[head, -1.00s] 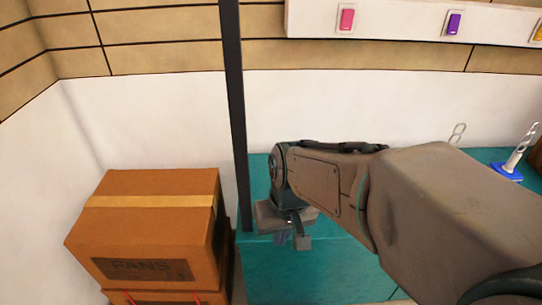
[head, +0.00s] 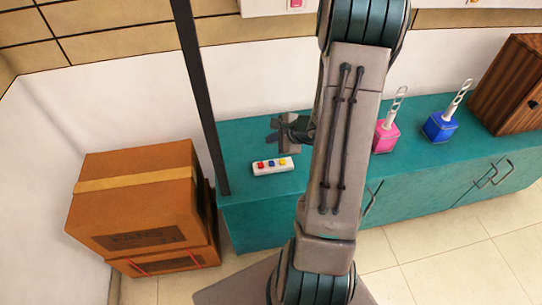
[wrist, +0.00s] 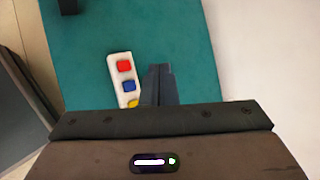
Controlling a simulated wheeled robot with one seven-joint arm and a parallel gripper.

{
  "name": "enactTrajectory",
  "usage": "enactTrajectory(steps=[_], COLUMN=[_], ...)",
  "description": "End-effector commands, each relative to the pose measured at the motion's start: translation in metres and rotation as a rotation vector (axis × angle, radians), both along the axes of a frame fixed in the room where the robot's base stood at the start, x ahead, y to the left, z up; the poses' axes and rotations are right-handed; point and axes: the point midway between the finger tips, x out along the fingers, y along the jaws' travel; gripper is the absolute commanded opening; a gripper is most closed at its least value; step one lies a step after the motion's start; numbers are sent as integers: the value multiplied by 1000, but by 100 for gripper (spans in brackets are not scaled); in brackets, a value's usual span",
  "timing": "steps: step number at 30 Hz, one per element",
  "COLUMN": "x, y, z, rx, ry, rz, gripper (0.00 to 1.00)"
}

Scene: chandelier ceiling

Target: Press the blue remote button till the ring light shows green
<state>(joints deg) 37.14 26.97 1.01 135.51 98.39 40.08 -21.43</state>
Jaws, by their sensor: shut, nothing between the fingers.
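A white remote (head: 273,169) lies on the teal cabinet top, with red, blue and yellow buttons in a row. The blue button (head: 271,163) is the middle one. In the wrist view, the remote (wrist: 115,82) is left of my fingers, and its blue button (wrist: 129,86) is in plain sight; the yellow one is partly covered. My gripper (head: 275,136) is above the cabinet, behind the remote in the head view. Its fingers (wrist: 159,68) are shut and empty, apart from the buttons in the wrist view. No ring light is identifiable in these frames.
The teal cabinet (head: 235,150) runs along the white wall. A dark post (head: 200,90) stands at its left end, beside stacked cardboard boxes (head: 135,200).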

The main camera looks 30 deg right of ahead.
Motion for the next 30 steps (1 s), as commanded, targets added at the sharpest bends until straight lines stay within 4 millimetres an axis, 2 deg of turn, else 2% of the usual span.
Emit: enactTrajectory(steps=[4, 17, 23, 30], x=[0, 0, 0, 0], y=[-8, -8, -8, -8], z=[-3, -7, -25, -60], rx=[10, 10, 11, 11], ry=[6, 6, 7, 7], rz=[-43, -41, -42, -42], gripper=[0, 0, 0, 0])
